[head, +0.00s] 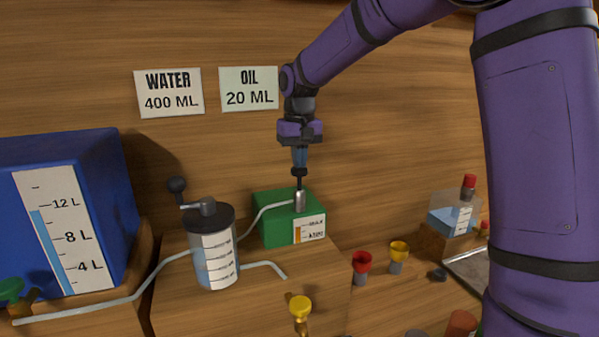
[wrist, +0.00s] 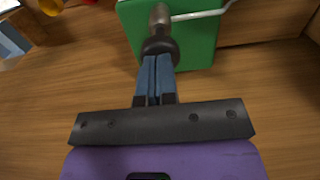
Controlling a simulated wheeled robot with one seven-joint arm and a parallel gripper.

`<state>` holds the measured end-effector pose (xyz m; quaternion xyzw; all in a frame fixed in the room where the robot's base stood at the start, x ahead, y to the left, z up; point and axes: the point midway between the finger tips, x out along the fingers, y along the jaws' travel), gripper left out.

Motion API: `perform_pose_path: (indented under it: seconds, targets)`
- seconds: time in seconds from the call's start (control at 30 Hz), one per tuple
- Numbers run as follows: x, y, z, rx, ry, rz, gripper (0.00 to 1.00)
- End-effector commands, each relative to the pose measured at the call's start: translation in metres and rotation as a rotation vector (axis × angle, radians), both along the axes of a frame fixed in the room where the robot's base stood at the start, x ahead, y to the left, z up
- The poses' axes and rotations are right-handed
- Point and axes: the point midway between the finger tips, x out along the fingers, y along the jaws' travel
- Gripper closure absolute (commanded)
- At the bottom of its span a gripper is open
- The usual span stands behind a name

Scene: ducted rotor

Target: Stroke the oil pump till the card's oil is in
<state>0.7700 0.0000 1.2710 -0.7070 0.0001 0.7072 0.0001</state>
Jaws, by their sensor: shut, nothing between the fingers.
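The oil pump is a green box (head: 268,232) with a grey cylinder (head: 300,201) and a dark plunger rod and knob (head: 298,173) on top. Its white gauge (head: 310,229) shows an orange column; the numbers are too small to read. The oil card (head: 249,89) on the wall reads "OIL 20 ML". My gripper (head: 299,164) is shut and empty, pointing down right over the knob. In the wrist view, the shut fingertips (wrist: 158,58) meet the black knob (wrist: 160,44) or hover just over it; I cannot tell which. The green box (wrist: 198,38) shows behind.
A clear measuring cylinder with a crank lid (head: 215,250) stands left of the pump, joined by pale tubes. A blue water tank (head: 70,190) is at far left. Red (head: 362,262) and yellow (head: 398,252) valve-like parts lie to the right. A water card (head: 168,92) reads 400 ML.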

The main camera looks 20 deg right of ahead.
Motion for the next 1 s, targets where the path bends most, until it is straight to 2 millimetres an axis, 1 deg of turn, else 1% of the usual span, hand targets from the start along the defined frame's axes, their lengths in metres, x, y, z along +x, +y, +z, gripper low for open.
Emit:
perform_pose_path:
  seconds: [0.9,1.0]
  targets:
    - [0.000,0.000,-0.036,0.000,0.002,0.000,1.00]
    - [0.000,0.000,-0.037,0.000,0.000,0.000,1.00]
